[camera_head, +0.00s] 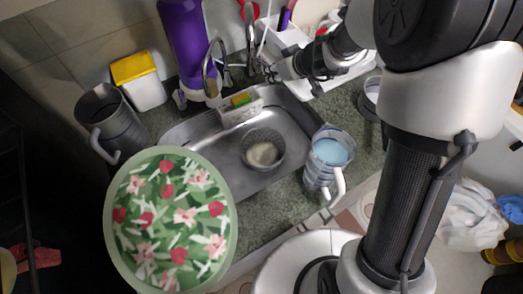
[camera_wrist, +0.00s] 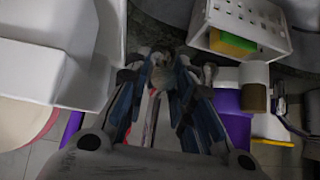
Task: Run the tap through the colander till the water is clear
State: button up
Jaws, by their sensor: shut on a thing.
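A metal colander (camera_head: 251,138) sits in the steel sink (camera_head: 205,141) with a pale heap, like grains, at its bottom. The curved metal tap (camera_head: 221,62) stands behind the sink; I cannot make out running water. My gripper (camera_head: 271,72) is at the back edge of the sink, just right of the tap. In the wrist view my gripper (camera_wrist: 165,68) is shut on a small grey metal part between its fingertips, which looks like the tap's handle. The fingers hide most of that part.
A sponge caddy (camera_head: 240,109) hangs at the sink's back edge. A jug of bluish liquid (camera_head: 330,152) stands right of the sink, and a grey pitcher (camera_head: 112,122) stands left. A floral round thing (camera_head: 172,222) covers the front left. A purple bottle (camera_head: 183,35) stands behind.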

jog(key=shift+w+a+r+p, duration=0.15)
jog(key=shift+r+p, duration=0.15)
jog(key=shift+r, duration=0.25)
jog(key=shift+w+r+p, duration=0.15)
jog(key=shift+r+p, duration=0.15)
jog(key=shift+r, duration=0.2)
jog(key=shift+r+b, duration=0.15)
jog(key=shift+b, duration=0.15)
dwell(0.6)
dwell(4.6)
jog(key=shift+s+d+f+b, duration=0.2)
jog(key=shift+f+b, duration=0.35)
jog(key=shift+b, duration=0.2)
jog(key=shift+s+d+f+b, duration=0.1)
jog(key=shift+s+f+b, duration=0.1)
jog(key=shift+f+b, duration=0.45)
jog(key=shift+r, duration=0.15)
jog(key=o, duration=0.9)
jog(key=shift+r, duration=0.1)
jog(key=shift+o, duration=0.2)
